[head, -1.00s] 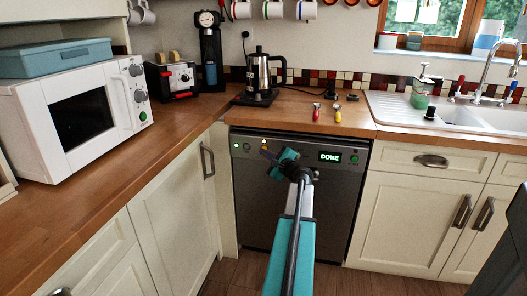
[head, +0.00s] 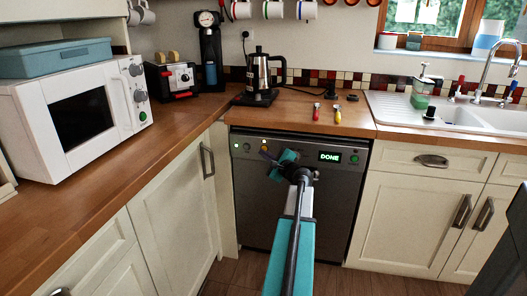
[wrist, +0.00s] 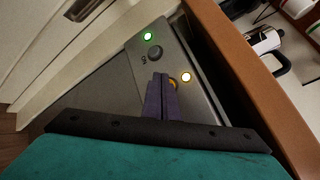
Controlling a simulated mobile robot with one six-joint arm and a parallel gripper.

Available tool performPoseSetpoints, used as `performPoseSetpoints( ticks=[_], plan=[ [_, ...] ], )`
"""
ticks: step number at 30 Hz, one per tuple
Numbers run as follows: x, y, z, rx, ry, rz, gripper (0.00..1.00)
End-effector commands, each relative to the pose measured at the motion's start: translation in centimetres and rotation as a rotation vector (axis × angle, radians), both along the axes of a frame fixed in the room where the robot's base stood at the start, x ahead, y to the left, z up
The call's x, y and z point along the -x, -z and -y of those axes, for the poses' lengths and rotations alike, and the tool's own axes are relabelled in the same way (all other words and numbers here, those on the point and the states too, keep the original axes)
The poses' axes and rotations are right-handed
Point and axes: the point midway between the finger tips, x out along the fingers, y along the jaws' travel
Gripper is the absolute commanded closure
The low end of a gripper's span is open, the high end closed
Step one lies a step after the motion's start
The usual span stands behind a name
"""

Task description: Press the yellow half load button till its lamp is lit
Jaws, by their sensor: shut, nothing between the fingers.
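The yellow half load button (wrist: 173,84) is on the dishwasher's (head: 290,215) grey front panel. In the wrist view only part of it shows past my fingers. Its round lamp (wrist: 186,77) beside it glows bright pale yellow, so it looks lit. In the head view the lamp (head: 264,141) shows as a small yellow spot near the panel's top edge. My gripper (wrist: 161,76) is shut and empty. Its fingertips are right by the button and overlap it in the wrist view; I cannot tell whether they touch it. The gripper also shows in the head view (head: 264,154).
A dark round button (wrist: 155,51) and a green lamp (wrist: 147,36) sit on the same panel. A display reading DONE (head: 330,157) and a green button (head: 354,159) are at the panel's right. The wooden worktop (head: 300,119) overhangs the panel.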

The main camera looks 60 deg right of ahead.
Motion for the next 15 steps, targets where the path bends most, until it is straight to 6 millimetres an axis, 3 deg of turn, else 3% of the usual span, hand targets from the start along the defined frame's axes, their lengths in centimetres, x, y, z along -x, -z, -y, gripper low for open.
performPoseSetpoints(
  ticks=[15],
  plan=[
    [1.0, 0.0, -3.2, 0.000, 0.000, 0.000, 1.00]
  ],
)
